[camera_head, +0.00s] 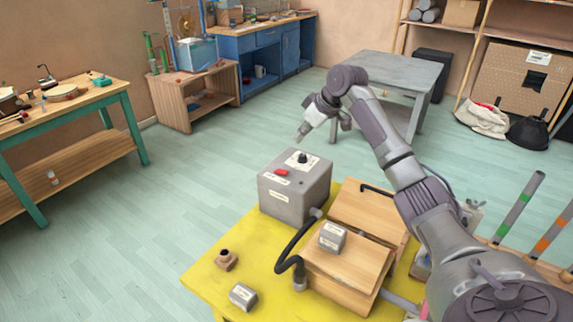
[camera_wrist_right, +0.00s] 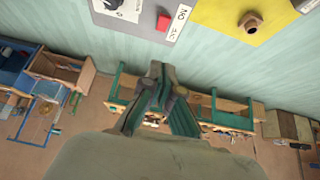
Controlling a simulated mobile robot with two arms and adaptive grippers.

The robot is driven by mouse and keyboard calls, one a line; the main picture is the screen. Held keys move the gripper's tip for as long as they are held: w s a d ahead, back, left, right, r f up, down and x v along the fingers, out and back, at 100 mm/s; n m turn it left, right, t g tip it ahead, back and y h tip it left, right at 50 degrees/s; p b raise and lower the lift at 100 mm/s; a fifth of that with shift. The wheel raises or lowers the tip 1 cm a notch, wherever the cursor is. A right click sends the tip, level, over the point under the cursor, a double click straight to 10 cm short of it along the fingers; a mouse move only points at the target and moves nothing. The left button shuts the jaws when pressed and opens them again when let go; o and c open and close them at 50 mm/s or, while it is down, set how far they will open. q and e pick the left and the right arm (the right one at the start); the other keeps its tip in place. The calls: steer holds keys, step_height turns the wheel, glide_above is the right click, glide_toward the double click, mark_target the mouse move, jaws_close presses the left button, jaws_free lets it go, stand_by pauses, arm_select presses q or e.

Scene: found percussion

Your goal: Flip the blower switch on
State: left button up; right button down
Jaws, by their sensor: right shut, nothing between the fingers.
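The grey blower box (camera_head: 285,198) stands on the yellow table. Its top carries a red switch (camera_head: 281,172) and a black knob (camera_head: 302,158) on a white label. The red switch also shows near the top edge of the right wrist view (camera_wrist_right: 163,23), with a label beside it. My right gripper (camera_head: 300,136) is shut and empty, in the air above and behind the box, apart from the switch. Its closed fingers show in the right wrist view (camera_wrist_right: 157,75). I cannot tell the switch's position. My left gripper is not in view.
The yellow table (camera_head: 213,276) also holds a wooden bellows-like box (camera_head: 345,268) with a black hose (camera_head: 286,250), a small grey block (camera_head: 243,295) and a brown fitting (camera_head: 226,260). A grey table (camera_head: 385,70) stands behind. Open floor lies to the left.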

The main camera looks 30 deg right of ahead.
steer(key=p, duration=0.2)
glide_above(281, 171)
steer(key=s, duration=0.1)
step_height(281, 171, down, 9)
steer(key=shift+r, duration=0.1)
steer(key=shift+s+d+f+p, duration=0.2)
steer(key=shift+f+p, duration=0.1)
steer(key=shift+f, duration=0.35)
steer(key=shift+s+d+f+p, duration=0.1)
steer(key=shift+s+f+p, duration=0.15)
steer(key=shift+f, duration=0.35)
steer(key=shift+s+f, duration=0.15)
steer(key=shift+f, duration=0.45)
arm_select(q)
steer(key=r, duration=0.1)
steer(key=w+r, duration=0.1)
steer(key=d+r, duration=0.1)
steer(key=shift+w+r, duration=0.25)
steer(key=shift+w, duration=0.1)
